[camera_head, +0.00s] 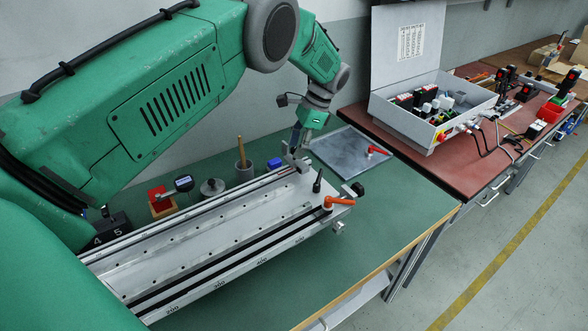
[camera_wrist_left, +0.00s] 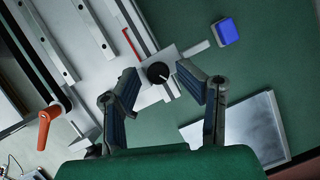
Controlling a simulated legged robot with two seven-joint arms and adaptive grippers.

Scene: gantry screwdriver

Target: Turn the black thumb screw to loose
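The black thumb screw (camera_wrist_left: 158,73) is a round knob with a pale mark, on a small metal block of the fixture in the left wrist view. My left gripper (camera_wrist_left: 157,77) is open, with one finger on each side of the knob; I cannot tell if either finger touches it. In the head view my left gripper (camera_head: 298,145) points down at the far end of the long metal rail fixture (camera_head: 215,230). There the knob is not clearly visible behind the fingers. My right gripper is not in view.
An orange lever (camera_head: 338,202) and an upright black handle (camera_head: 318,182) stand near the gripper on the fixture's end. A blue block (camera_head: 274,163) and a grey plate (camera_head: 350,155) lie on the green bench. An open grey box (camera_head: 430,110) stands farther right.

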